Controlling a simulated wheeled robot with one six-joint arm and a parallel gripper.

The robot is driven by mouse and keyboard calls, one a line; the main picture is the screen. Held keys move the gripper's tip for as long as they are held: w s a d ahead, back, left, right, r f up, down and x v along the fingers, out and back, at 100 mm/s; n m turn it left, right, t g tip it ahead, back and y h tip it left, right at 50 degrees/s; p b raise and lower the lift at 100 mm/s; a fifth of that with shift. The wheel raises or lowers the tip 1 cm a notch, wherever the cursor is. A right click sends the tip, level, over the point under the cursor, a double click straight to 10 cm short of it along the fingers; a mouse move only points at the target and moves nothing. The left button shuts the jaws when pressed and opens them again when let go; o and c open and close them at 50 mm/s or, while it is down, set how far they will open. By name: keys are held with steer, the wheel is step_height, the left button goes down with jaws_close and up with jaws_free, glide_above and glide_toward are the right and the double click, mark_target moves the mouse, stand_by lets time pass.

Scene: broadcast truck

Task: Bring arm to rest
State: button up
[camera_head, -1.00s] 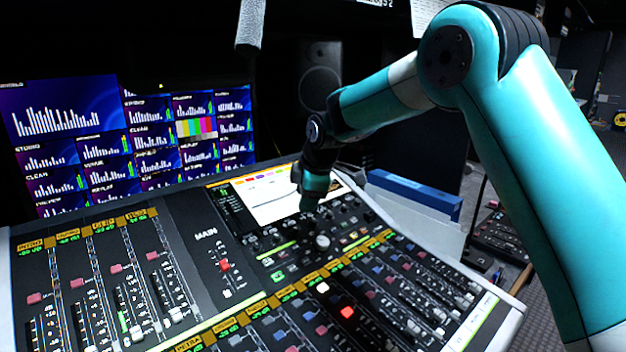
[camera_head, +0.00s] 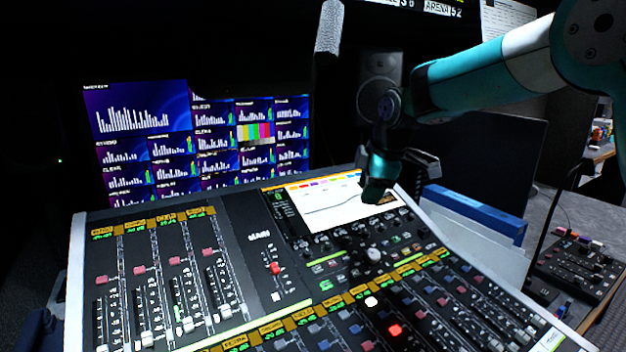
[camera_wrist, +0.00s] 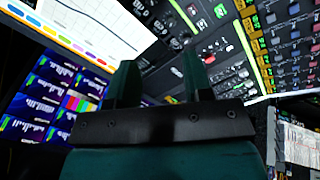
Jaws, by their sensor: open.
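My gripper (camera_head: 378,185) hangs over the upper part of the mixing console (camera_head: 75,270), in front of the console's lit touchscreen (camera_head: 325,205) in the head view. Its two dark green fingers show in the wrist view (camera_wrist: 158,85), spread apart with nothing between them. My teal and white arm reaches in from the upper right of the head view. I cannot tell the exact height of the fingertips above the console.
A monitor wall (camera_head: 140,120) stands behind the console at left. A grey microphone (camera_head: 329,27) hangs near the top. A speaker (camera_head: 380,80) is behind my arm.

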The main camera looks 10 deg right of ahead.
steer(key=s+a+m+g, duration=0.1)
steer(key=s+m, duration=0.2)
steer(key=s, duration=0.9)
steer(key=s+a+m+g+y+p, duration=0.1)
steer(key=s+a+m, duration=0.1)
steer(key=s, duration=1)
steer(key=s+a+m+g+y+p, duration=0.1)
steer(key=s+m, duration=0.3)
steer(key=s, duration=0.9)
steer(key=shift+a+r+g, duration=0.2)
steer(key=shift+a+g, duration=0.1)
steer(key=shift+g, duration=0.2)
